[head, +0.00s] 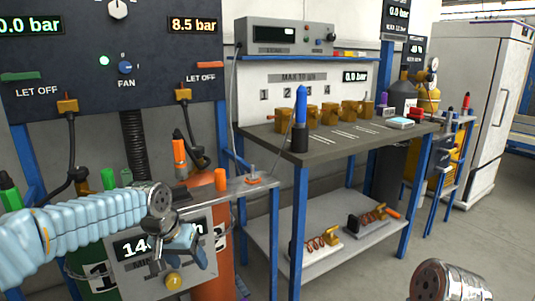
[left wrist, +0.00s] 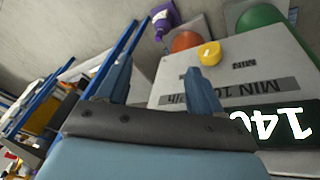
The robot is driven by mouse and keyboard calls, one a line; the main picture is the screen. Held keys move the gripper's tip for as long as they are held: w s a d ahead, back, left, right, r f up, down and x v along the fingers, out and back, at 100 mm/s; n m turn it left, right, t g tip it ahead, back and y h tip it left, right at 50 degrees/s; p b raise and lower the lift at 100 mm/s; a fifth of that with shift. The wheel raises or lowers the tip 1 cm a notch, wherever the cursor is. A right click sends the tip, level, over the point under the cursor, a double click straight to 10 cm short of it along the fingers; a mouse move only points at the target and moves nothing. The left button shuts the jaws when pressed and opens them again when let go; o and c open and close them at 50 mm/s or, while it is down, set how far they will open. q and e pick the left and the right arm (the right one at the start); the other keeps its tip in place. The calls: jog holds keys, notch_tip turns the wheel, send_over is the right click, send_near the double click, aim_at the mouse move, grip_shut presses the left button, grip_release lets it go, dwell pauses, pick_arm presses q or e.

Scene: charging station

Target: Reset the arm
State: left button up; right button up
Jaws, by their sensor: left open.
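My left arm (head: 75,225) reaches in from the left in the head view, in a pale blue ribbed sleeve. My left gripper (head: 188,248) hangs at its end, in front of the grey box with a lit display (head: 130,270). In the left wrist view my left gripper (left wrist: 160,88) has its two blue fingers apart, with nothing held between them. The grey box (left wrist: 225,75) lies beyond the fingers there, with a yellow knob (left wrist: 209,54). I cannot tell whether a finger touches the box. My right gripper is out of view.
An orange cylinder (head: 220,235) stands right beside the left gripper. A dark-topped workbench (head: 345,145) with brass fittings (head: 350,112) stands at the middle right. A gauge panel (head: 60,50) hangs at the back left. Open floor (head: 385,270) lies at the right.

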pick_arm(q)
jog(key=s+d+f+g+h, duration=0.1)
jog(key=d+f, duration=0.1)
jog(key=f, duration=0.6)
jog(key=s+d+f, duration=0.1)
jog(key=d+f, duration=0.1)
jog(key=f, duration=0.6)
jog(key=s+d+f+n+g+h, duration=0.1)
jog(key=s+d+f+n, duration=0.2)
jog(key=s+f, duration=1.8)
jog(key=x, duration=0.2)
jog(key=shift+s+d+f, duration=0.25)
jog(key=shift+s+f, duration=0.05)
